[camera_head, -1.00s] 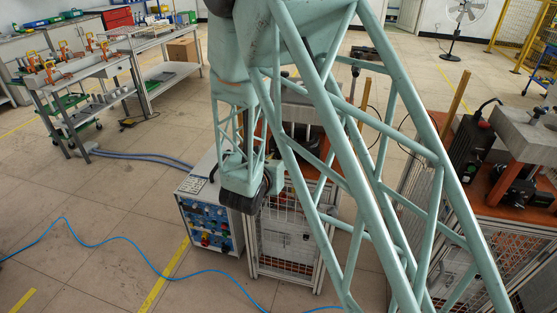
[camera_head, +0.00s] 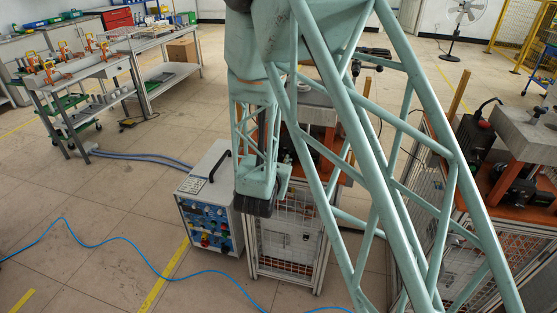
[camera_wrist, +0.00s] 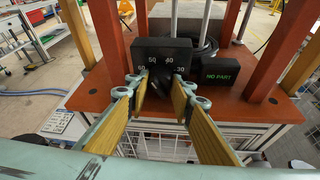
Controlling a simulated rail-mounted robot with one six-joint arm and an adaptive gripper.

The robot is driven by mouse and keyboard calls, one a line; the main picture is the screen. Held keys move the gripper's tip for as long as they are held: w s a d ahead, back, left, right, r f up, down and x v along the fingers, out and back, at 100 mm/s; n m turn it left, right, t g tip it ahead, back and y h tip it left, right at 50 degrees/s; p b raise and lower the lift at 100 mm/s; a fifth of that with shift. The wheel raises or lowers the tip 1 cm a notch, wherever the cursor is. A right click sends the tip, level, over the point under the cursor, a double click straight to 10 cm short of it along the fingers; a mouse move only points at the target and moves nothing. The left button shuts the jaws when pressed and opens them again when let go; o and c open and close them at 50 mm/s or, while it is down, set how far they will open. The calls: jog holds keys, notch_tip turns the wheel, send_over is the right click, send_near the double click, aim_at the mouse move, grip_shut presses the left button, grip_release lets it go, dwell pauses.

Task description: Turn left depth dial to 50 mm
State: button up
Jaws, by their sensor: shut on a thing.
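The depth dial (camera_wrist: 160,80) is a dark knob on the front of a black block (camera_wrist: 177,45) in the wrist view. White marks 60, 50, 40 and 30 run around it from left to right. My gripper (camera_wrist: 158,80) is shut on the knob, with one finger on each side. The fingers have yellow-brown pads. The knob is dark and partly covered by the fingertips, so I cannot tell which mark it points at. In the head view my arm covers the dial, and the fingers do not show.
The block stands on an orange-red platform (camera_wrist: 222,105) between upright posts. A black box (camera_wrist: 220,75) reading "NO PART" in green is to its right. In the head view a white and blue control unit (camera_head: 209,200) stands left of the caged stand (camera_head: 290,235). A similar station is at right.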

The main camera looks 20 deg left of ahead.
jog(key=shift+m+y, duration=0.4)
jog(key=shift+m, duration=0.1)
jog(key=o, duration=0.9)
jog(key=shift+c, duration=0.2)
jog(key=shift+s, duration=0.2)
jog(key=v, duration=1.1)
jog(key=shift+s+d, duration=0.2)
jog(key=shift+s, duration=0.15)
jog(key=shift+r, duration=0.1)
